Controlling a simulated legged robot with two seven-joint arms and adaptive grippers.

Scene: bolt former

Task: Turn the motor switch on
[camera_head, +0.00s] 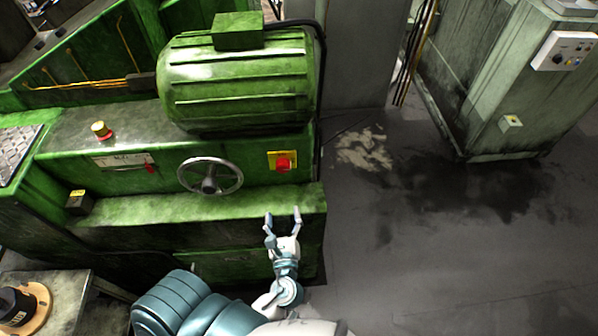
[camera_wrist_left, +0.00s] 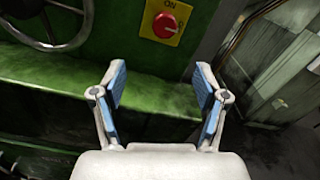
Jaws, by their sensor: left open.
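The motor switch (camera_head: 283,164) is a red rotary knob on a yellow plate on the front of the green machine, right of the handwheel. In the left wrist view the red knob (camera_wrist_left: 165,25) shows at the top centre, with "ON" printed above it. My left gripper (camera_head: 283,216) is open and empty, in front of the machine's green ledge and below the switch. In the left wrist view its two blue-padded fingers (camera_wrist_left: 160,88) stand wide apart, short of the knob and not touching it. My right gripper is in neither view.
A metal handwheel (camera_head: 210,176) sits left of the switch. A green ledge (camera_head: 200,215) juts out below it. A large green motor (camera_head: 238,80) is above. Open floor lies to the right, before a grey cabinet (camera_head: 500,80).

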